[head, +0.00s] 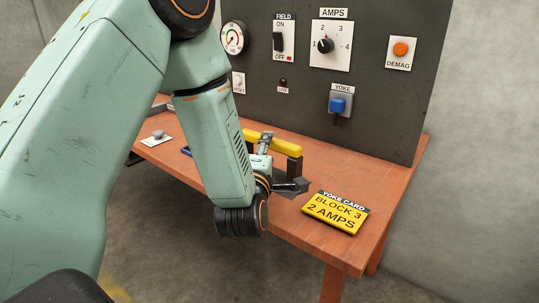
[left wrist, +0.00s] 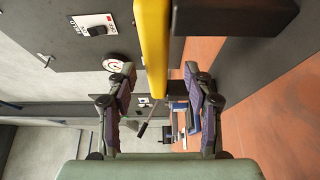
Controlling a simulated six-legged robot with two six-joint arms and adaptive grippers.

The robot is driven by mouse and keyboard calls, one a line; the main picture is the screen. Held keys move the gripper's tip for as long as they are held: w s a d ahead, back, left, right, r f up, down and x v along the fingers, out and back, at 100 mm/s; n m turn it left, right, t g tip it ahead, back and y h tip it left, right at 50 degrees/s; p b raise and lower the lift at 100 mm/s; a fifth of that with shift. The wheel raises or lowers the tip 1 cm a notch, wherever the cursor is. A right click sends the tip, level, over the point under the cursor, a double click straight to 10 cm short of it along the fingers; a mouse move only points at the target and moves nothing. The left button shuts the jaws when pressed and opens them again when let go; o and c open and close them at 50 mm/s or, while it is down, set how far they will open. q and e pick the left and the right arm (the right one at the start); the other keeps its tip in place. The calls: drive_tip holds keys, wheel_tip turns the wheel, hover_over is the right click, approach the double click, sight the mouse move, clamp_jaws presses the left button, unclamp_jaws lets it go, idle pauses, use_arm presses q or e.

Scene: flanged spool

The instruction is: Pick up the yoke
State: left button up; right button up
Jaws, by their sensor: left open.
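The yoke (head: 286,146) has a yellow bar and a dark leg standing on the orange-brown bench, partly hidden behind my left arm in the head view. In the left wrist view its yellow bar (left wrist: 152,45) runs down from the top edge, with a dark block beside it at the upper right. My left gripper (head: 286,161) is at the yoke. In the left wrist view its two fingers (left wrist: 155,75) are spread wide, one on each side of the bar, with gaps visible between finger and bar. My right gripper is not in view.
A yellow yoke card (head: 335,212) reading "BLOCK 3, 2 AMPS" lies near the bench's (head: 285,215) front edge. Behind stands a dark panel (head: 385,110) with a gauge, field switch, amps knob (head: 326,45), orange demag button (head: 401,48) and blue yoke connector (head: 338,104).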

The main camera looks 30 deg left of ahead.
use_arm(q)
drive_tip(key=b+x, duration=0.1)
drive_tip(key=x, duration=0.2)
drive_tip(key=shift+a+r, duration=0.15)
drive_tip(key=shift+r, duration=0.05)
drive_tip(key=shift+w+a+f, duration=0.1)
drive_tip(key=shift+w+a, duration=0.05)
drive_tip(key=shift+w, duration=0.25)
drive_tip(key=shift+s, duration=0.1)
drive_tip(key=c, duration=0.3)
clamp_jaws()
